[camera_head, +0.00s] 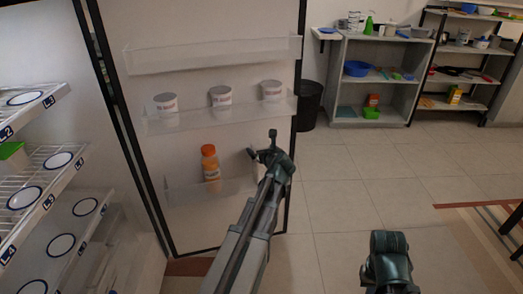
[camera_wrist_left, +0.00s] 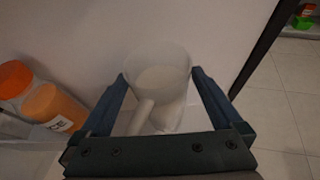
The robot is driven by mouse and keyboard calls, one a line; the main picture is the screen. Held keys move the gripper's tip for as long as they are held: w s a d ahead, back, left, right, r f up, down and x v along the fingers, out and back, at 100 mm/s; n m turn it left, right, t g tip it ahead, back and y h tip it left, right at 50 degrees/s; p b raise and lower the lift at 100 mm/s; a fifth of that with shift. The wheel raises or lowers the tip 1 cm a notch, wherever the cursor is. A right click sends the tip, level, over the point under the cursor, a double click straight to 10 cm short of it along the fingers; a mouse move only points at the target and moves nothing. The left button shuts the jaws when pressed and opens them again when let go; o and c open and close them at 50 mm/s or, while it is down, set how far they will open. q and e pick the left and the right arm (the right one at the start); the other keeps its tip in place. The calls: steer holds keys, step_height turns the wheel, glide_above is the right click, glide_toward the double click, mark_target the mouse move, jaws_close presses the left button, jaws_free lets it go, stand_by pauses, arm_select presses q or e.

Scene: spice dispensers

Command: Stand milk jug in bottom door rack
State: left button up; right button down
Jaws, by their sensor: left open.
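The milk jug (camera_wrist_left: 160,80) is a whitish, open-topped vessel with its handle toward the camera in the left wrist view. It stands about upright between the fingers of my left gripper (camera_wrist_left: 158,88), which are apart on either side of it. In the head view my left gripper (camera_head: 263,152) is at the right end of the bottom door rack (camera_head: 190,193), and the jug is hidden or too faint to make out there. Whether its base rests on the rack floor is hidden. A dark end part of my right arm (camera_head: 390,262) shows at the lower right; its fingers do not show clearly.
An orange bottle (camera_head: 210,163) stands in the bottom rack, left of my left gripper. Several white tubs (camera_head: 221,97) stand in the middle door rack above. The top rack (camera_head: 210,55) is empty. Fridge shelves (camera_head: 50,170) are at left; open floor (camera_head: 345,180) is at right.

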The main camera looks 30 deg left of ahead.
arm_select(q)
steer(key=p+v, duration=0.4)
steer(key=v, duration=0.8)
steer(key=s+d+r+n+g+h+p, duration=0.3)
steer(key=s+d+r+n+p, duration=0.1)
steer(key=s+d+n+p, duration=0.2)
steer(key=s+d+r+n+g+h+p, duration=0.2)
steer(key=s+d+r+n+g+p, duration=0.1)
steer(key=s+d+n+p, duration=0.4)
steer(key=s+d+r+n+g+h+p, duration=0.3)
steer(key=s+d+n+p, duration=0.3)
steer(key=d+n+p, duration=0.4)
steer(key=d+r+p, duration=0.1)
steer(key=d+p, duration=0.1)
steer(key=d, duration=0.4)
steer(key=shift+s+r+h, duration=0.3)
steer(key=shift+s, duration=0.1)
